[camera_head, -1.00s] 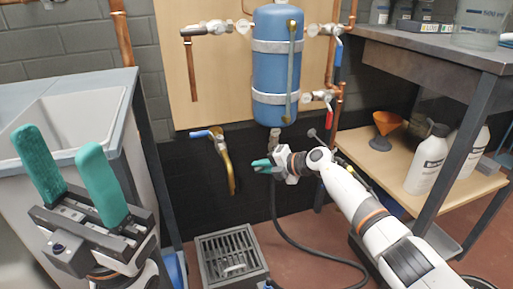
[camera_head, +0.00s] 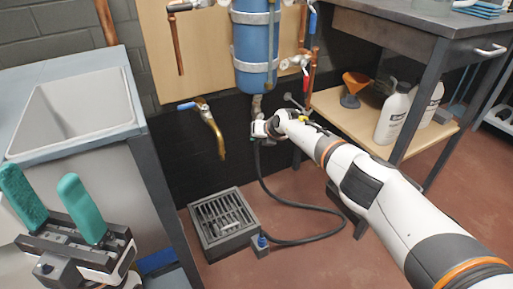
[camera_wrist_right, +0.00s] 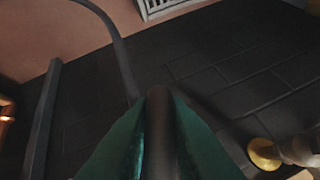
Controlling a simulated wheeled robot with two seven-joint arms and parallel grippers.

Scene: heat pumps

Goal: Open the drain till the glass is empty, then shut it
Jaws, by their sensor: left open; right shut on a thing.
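The blue vessel (camera_head: 250,62) hangs on the board, with a narrow upright sight glass (camera_head: 271,45) on its front; its liquid level is too small to tell. The drain fitting (camera_head: 257,105) sits under the vessel, and a black hose (camera_head: 262,180) runs from there to the floor. My right gripper (camera_head: 257,129) is at the drain fitting. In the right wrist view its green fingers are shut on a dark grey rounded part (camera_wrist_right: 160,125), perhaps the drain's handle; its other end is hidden. My left gripper (camera_head: 48,205) is open and empty in front of the sink.
A floor grate (camera_head: 223,222) lies below, with the hose's end fitting (camera_head: 262,243) beside it. A brass tap with blue lever (camera_head: 205,122) is left of the drain. A grey sink (camera_head: 75,110) stands left.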

